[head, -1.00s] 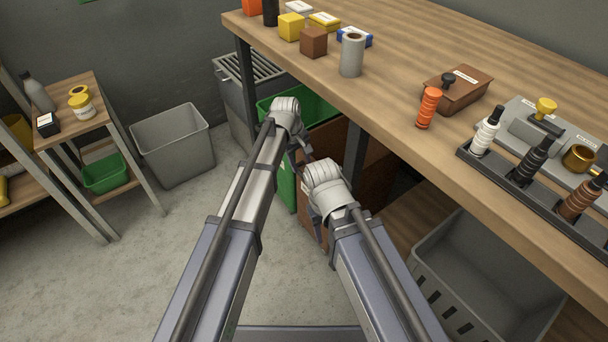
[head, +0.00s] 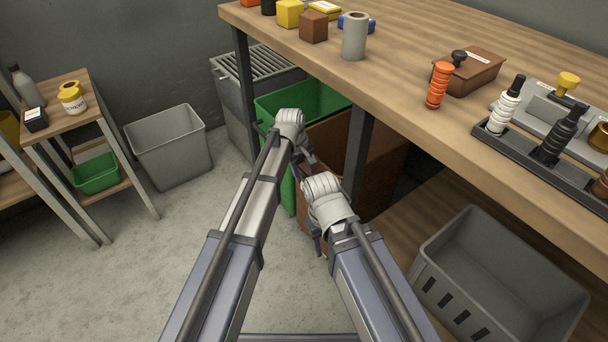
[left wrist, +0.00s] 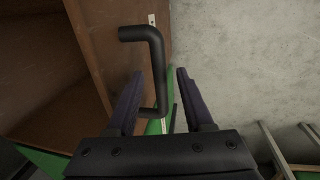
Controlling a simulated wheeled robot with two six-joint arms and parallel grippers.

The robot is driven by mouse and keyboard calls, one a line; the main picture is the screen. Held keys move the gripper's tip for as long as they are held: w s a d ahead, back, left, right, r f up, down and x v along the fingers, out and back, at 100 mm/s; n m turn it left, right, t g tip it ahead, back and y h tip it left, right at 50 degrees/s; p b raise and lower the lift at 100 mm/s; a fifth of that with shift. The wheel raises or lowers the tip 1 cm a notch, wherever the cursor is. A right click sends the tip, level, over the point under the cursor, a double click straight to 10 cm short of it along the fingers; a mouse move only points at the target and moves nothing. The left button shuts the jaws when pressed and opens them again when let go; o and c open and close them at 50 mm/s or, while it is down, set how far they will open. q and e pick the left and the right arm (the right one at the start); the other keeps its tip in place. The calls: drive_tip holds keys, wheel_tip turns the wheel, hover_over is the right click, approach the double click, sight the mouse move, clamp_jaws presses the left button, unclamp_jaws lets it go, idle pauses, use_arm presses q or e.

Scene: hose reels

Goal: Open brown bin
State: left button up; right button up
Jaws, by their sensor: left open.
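The brown bin (head: 391,165) stands under the workbench beside the green bin (head: 325,98), partly hidden by my arms and a bench leg. In the left wrist view its brown panel (left wrist: 101,40) carries a black bent handle (left wrist: 157,65), and a dark brown inside shows left of the panel. My left gripper (head: 307,165) is at the bin's front; in the wrist view its open fingers (left wrist: 158,95) are on either side of the handle. Contact with the handle cannot be told. My right gripper (head: 318,238) is low in front of the bin, its fingers mostly hidden.
A grey crate (head: 440,245) sits on the low shelf at right. The workbench top (head: 420,40) overhangs the bins. A grey bin (head: 165,150) and a small shelf table (head: 75,118) stand at left. The concrete floor (head: 150,260) between is clear.

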use_arm(q)
clamp_jaws()
idle(1.4)
